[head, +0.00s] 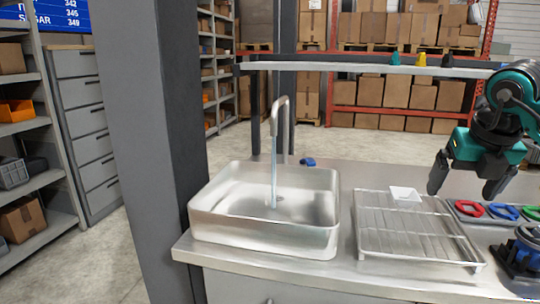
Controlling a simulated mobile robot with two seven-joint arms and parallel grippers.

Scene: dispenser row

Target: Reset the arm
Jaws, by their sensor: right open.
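My right gripper (466,188) hangs at the right of the head view, above the back right part of the wire rack. Its two dark fingers point down and stand apart, with nothing between them. The teal and black right arm comes in from the right edge. My left gripper is not in this view.
A metal sink (265,235) stands on the counter, with water running from its faucet (279,115). Red (468,208) and blue (503,211) rings lie to the right. A shelf (370,69) crosses behind. A grey column (150,150) stands left.

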